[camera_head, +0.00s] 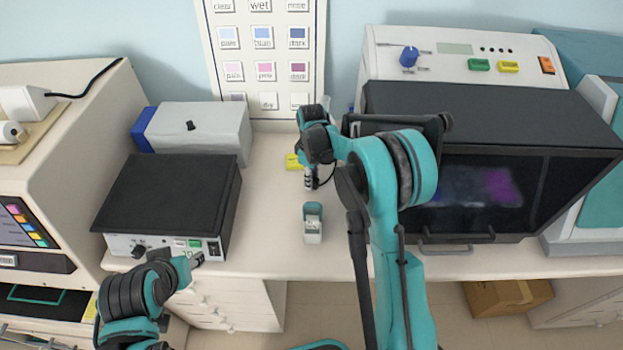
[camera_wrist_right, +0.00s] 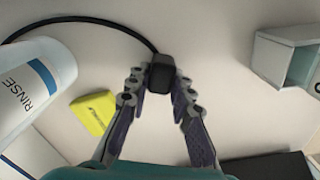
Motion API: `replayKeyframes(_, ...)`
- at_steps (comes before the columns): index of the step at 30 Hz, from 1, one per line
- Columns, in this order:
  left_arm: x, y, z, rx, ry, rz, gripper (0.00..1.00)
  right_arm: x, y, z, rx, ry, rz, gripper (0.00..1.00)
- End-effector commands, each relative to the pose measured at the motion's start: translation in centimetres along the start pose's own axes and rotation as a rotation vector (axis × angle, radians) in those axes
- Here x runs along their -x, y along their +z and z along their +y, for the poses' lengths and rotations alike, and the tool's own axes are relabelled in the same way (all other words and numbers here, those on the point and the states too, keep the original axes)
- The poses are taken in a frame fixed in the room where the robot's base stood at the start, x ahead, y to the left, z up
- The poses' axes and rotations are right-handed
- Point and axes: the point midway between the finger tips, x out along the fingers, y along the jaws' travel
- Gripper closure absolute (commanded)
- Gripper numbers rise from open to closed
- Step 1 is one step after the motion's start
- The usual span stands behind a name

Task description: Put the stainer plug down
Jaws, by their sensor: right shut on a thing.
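The stainer plug (camera_wrist_right: 161,73) is a small black block with a black cable (camera_wrist_right: 95,20) curving away to the upper left in the right wrist view. My right gripper (camera_wrist_right: 161,84) is shut on it, with the plug at the fingertips. In the head view my right gripper (camera_head: 310,181) points down over the middle of the counter, and the plug is mostly hidden there. I cannot tell whether the plug touches the counter. My left gripper (camera_head: 196,259) is at the front of the black-topped box (camera_head: 165,195), at its control panel; its fingers are too small to read.
A yellow block (camera_wrist_right: 93,112) and a white RINSE bottle (camera_wrist_right: 35,85) are left of the plug in the wrist view. A small grey-and-teal holder (camera_head: 313,224) stands nearer the counter's front edge. The dark-windowed stainer (camera_head: 490,115) is at right. Bare counter (camera_head: 265,225) lies between.

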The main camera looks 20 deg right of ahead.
Motion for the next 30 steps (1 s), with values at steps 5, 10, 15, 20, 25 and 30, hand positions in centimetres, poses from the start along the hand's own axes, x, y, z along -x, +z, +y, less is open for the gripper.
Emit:
replayKeyframes(5, -0.1, 0.1, 0.0, 0.0, 0.0, 0.0, 0.57, -0.2, 0.0, 0.0, 0.0, 0.0, 0.0, 0.76)
replayKeyframes(10, -0.1, 0.1, 0.0, 0.0, 0.0, 0.0, 0.57, -0.2, 0.0, 0.0, 0.0, 0.0, 0.0, 0.58)
replayKeyframes(15, -0.1, 0.1, 0.0, 0.0, 0.0, 0.0, 0.57, -0.2, 0.0, 0.0, 0.0, 0.0, 0.0, 0.58)
replayKeyframes(20, 0.5, -0.4, 0.0, 0.0, 0.0, 0.0, 0.57, 0.8, 0.0, 0.0, 0.0, 0.0, 0.0, 0.58)
replayKeyframes(25, 1.4, -1.0, 0.0, 0.0, 0.0, 0.0, 0.57, 3.9, 0.0, 0.0, 0.0, 0.0, 0.0, 0.58)
replayKeyframes(30, 2.1, -1.5, 0.0, 0.0, 0.0, 0.0, 0.57, 7.9, 0.0, 0.0, 0.0, 0.0, 0.0, 0.58)
